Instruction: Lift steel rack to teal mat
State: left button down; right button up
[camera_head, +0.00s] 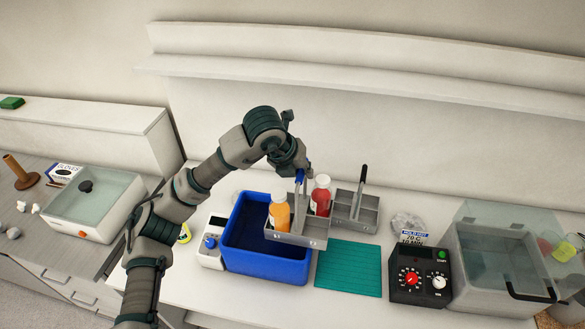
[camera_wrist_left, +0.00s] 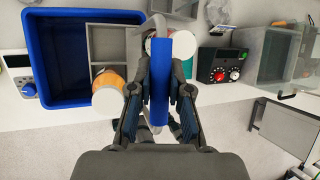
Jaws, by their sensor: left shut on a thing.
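A steel rack (camera_head: 298,240) with a blue handle (camera_head: 300,178) carries an orange juice bottle (camera_head: 279,214) and a red juice bottle (camera_head: 321,198). My left gripper (camera_head: 297,168) is shut on the blue handle. The handle also shows between the fingers in the left wrist view (camera_wrist_left: 160,80). The rack appears raised, overlapping the right rim of the blue bin (camera_head: 262,268) and the back left of the teal mat (camera_head: 348,269). The mat lies flat and bare on the white table. The rack's underside is hidden. My right gripper is not in view.
A second steel rack (camera_head: 368,213) with a black handle stands empty behind the mat. A black control box (camera_head: 419,275) and a clear-walled bath (camera_head: 492,265) stand right of the mat. A white scale (camera_head: 211,243) is left of the bin.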

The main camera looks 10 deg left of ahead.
pick_arm(q)
jog(key=shift+s+d+r, duration=0.15)
jog(key=shift+d, duration=2)
jog(key=shift+a, duration=0.15)
